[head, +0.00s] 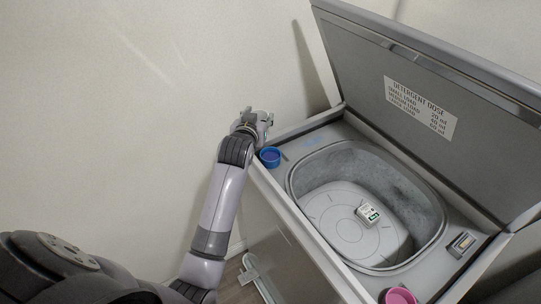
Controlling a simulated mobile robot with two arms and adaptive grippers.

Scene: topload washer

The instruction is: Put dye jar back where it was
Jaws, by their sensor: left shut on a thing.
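My left gripper (258,119) is at the back left corner of the washer, just beyond a blue cup (270,157). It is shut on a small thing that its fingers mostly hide. I cannot make out whether this is the dye jar. A small white item with a green label (368,214) lies on the floor of the washer tub (330,205). No other thing in view can be clearly told as the dye jar. My right gripper is not in view.
The washer lid (360,75) stands open at the back right, with a detergent dose label (421,108). A pink cup (400,296) stands on the front rim. A small panel (462,243) is set in the right rim. A plain wall (120,100) rises at the left.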

